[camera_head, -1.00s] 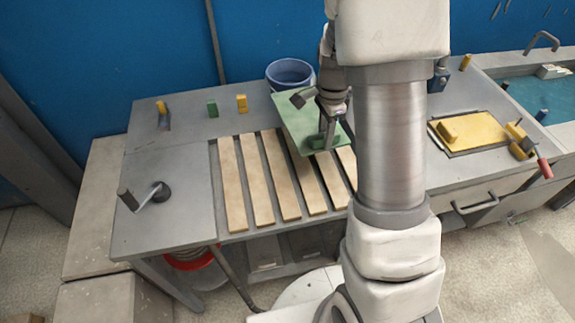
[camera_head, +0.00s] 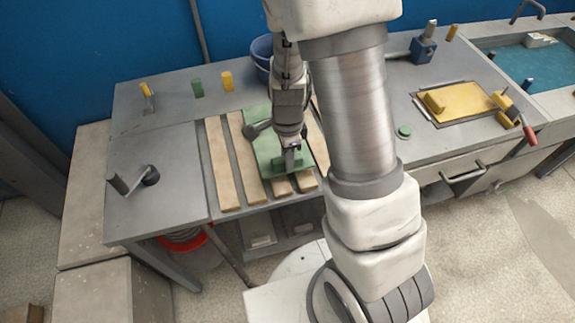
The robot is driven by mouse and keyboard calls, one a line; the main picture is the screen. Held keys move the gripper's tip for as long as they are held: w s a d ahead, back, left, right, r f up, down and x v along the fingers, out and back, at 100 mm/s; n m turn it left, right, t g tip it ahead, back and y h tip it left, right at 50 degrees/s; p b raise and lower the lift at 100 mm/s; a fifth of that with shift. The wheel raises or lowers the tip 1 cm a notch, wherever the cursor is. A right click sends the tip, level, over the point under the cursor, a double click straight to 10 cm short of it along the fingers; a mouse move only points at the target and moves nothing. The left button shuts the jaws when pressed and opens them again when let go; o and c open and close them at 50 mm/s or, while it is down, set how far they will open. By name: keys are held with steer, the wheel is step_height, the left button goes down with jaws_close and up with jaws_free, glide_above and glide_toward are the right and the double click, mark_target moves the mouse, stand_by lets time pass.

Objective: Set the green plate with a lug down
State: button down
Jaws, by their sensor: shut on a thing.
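The green plate (camera_head: 264,152) with its green lug (camera_head: 294,161) lies flat over the wooden slats of the bench. My gripper (camera_head: 292,149) is shut on the lug, above the plate's right half. Slat ends show past the plate's front edge. I cannot tell whether the plate touches the slats or hovers just over them. My wrist and arm hide part of the plate and the slats to its right.
Wooden slats (camera_head: 220,165) are bare at left. A crank (camera_head: 133,179) stands on the left bench top, with green (camera_head: 197,88) and yellow (camera_head: 227,81) blocks behind. A blue bucket (camera_head: 262,52) is behind the plate. A yellow plate (camera_head: 468,102) lies in a recess at right.

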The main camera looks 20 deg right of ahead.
steer(key=shift+f, duration=1.8)
steer(key=shift+f+b, duration=0.1)
steer(key=shift+b, duration=0.25)
steer(key=c, duration=0.6)
jaws_free()
